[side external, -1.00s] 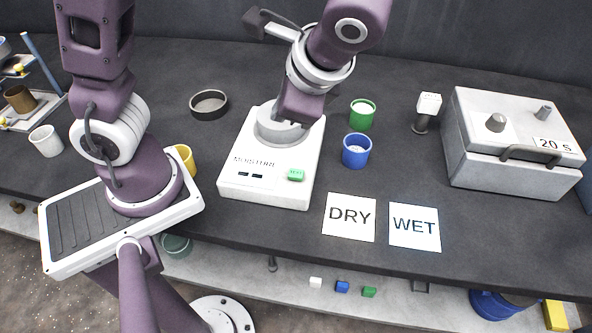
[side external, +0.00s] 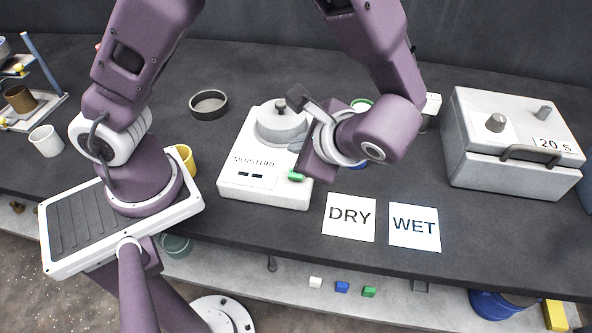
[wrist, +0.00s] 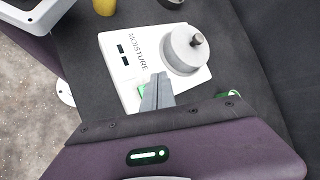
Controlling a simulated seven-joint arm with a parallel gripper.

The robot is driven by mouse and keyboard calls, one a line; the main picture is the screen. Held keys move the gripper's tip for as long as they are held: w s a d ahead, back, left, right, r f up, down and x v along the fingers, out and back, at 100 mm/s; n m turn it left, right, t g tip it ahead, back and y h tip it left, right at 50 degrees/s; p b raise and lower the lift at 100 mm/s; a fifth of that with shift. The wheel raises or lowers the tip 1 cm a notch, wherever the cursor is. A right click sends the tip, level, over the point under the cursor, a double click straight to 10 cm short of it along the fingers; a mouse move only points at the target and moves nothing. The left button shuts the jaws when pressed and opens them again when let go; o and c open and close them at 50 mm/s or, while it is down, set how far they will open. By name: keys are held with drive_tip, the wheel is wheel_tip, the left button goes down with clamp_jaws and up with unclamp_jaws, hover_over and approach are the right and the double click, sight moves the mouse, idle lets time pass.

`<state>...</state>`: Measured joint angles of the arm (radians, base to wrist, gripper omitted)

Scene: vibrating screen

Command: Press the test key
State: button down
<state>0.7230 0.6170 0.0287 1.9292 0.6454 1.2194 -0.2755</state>
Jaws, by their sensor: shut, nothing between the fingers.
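The white moisture meter (side external: 234,190) sits on the dark bench, with its round grey lid and dark knob (side external: 280,106) on top. It also shows in the wrist view (wrist: 118,44). The green test key (side external: 295,176) is at its front right corner, partly hidden by my gripper. In the wrist view a sliver of the key (wrist: 143,92) shows beside my fingers. My gripper (wrist: 157,78) is shut and empty, with its fingers over or right beside the key. I cannot tell whether they touch it.
The DRY card (side external: 349,217) and WET card (side external: 414,226) lie to the right of the meter. A green cup (side external: 362,104) is partly hidden behind my arm. A yellow cup (side external: 187,158) and a dark round dish (side external: 209,104) are to the left. A grey box (side external: 510,140) stands far right.

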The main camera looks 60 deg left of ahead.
sight(299, 176)
drive_tip(key=shift+f, duration=1.95)
idle(0.5)
drive_tip(key=shift+f, duration=0.4)
drive_tip(key=shift+f, duration=0.45)
idle(0.4)
drive_tip(key=shift+r, duration=0.85)
drive_tip(key=shift+r, duration=0.1)
drive_tip(key=shift+r, duration=2.4)
drive_tip(key=shift+r, duration=0.1)
